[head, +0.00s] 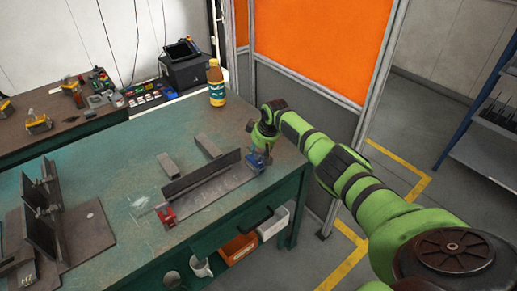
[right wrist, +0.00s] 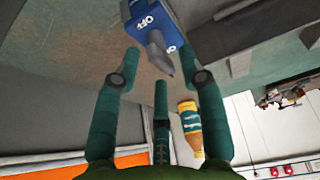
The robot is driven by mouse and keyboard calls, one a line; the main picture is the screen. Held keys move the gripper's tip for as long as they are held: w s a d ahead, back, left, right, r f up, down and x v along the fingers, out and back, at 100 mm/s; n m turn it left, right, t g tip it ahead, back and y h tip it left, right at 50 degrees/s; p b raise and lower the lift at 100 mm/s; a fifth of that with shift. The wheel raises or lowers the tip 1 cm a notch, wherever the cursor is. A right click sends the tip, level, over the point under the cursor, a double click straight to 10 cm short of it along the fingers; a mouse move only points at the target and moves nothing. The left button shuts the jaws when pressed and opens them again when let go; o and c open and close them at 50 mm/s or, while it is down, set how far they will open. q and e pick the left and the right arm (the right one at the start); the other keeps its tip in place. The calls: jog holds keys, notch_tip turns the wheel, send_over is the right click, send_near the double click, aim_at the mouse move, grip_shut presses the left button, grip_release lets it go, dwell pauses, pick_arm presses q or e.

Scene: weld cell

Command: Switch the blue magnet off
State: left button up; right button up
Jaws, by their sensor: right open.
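The blue magnet (head: 257,161) sits at the right end of a steel plate assembly on the green workbench. In the right wrist view its blue body (right wrist: 148,18) shows white "Off" lettering, and a grey lever (right wrist: 159,58) sticks out from it. My right gripper (head: 263,142) is just above and beside the magnet, pointing down. In the right wrist view its green fingers (right wrist: 160,52) are spread open, with the lever between the fingertips. I cannot tell whether any finger touches it. My left gripper is in neither view.
A red magnet (head: 167,214) stands at the assembly's other end. An upright steel plate (head: 203,172) lies between the magnets. A yellow bottle (head: 216,84) stands near the back edge. A steel fixture (head: 45,215) is at the left. An orange-panelled screen (head: 318,45) stands behind my right arm.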

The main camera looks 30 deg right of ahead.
grip_shut()
